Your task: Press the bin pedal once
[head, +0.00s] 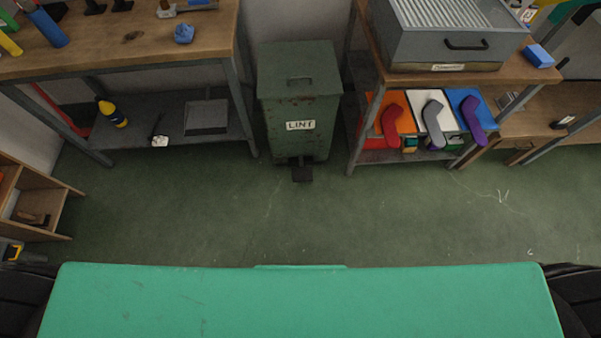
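A dark green bin (300,100) with a "LINT" label stands on the floor between two workbenches, with its lid closed. Its dark pedal (302,173) sticks out at the bottom front, close to the floor. Nothing touches the pedal. Neither of my grippers is in the head view.
A wooden bench (130,45) with a lower shelf stands left of the bin. To the right, a bench holds a grey metal box (450,40), with colored sock boards (433,115) below. Green floor (230,215) is clear before the bin. A green surface (300,300) fills the near edge.

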